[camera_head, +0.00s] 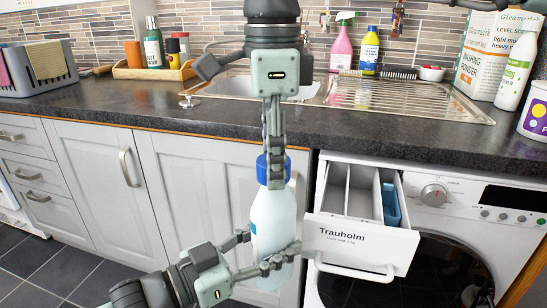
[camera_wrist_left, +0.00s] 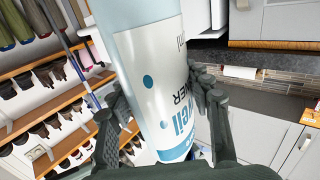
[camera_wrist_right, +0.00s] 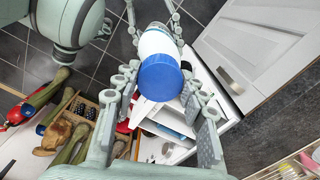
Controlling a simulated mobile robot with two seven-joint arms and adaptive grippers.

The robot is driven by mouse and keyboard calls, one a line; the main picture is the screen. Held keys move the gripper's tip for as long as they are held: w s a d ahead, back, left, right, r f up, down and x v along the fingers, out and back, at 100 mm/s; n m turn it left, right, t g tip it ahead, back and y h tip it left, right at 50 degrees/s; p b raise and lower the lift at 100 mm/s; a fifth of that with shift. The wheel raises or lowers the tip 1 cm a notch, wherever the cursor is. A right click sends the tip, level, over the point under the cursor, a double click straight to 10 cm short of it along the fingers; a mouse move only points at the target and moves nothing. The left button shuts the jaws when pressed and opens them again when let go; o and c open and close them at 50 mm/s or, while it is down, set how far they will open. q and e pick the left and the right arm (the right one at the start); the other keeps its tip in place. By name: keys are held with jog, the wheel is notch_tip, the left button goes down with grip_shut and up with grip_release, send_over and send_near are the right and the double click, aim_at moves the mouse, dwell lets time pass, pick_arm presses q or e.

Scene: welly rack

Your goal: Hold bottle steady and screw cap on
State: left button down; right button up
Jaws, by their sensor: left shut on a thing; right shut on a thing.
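The pale blue-white bottle (camera_head: 274,220) stands roughly upright in front of the cabinet doors, and its printed label (camera_wrist_left: 160,85) shows in the left wrist view. My left gripper (camera_head: 268,252) is shut around the bottle's lower part. The blue cap (camera_head: 263,171) sits at the bottle's top, in line with it; I cannot tell how far it is threaded. My right gripper (camera_head: 273,155) comes down from above and is shut on the cap. In the right wrist view the cap (camera_wrist_right: 160,77) lies between the fingers, hiding the bottle's neck.
The open detergent drawer (camera_head: 345,232) of the washing machine (camera_head: 450,220) juts out just right of the bottle. The dark worktop edge (camera_head: 130,115) runs behind my right gripper. A sink (camera_head: 420,100) and several bottles stand farther back. Floor space lies to the left.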

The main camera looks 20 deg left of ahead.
jog(key=o, duration=1.3)
jog(key=shift+o, duration=0.2)
jog(key=shift+r, duration=0.15)
notch_tip(320, 180, up, 12)
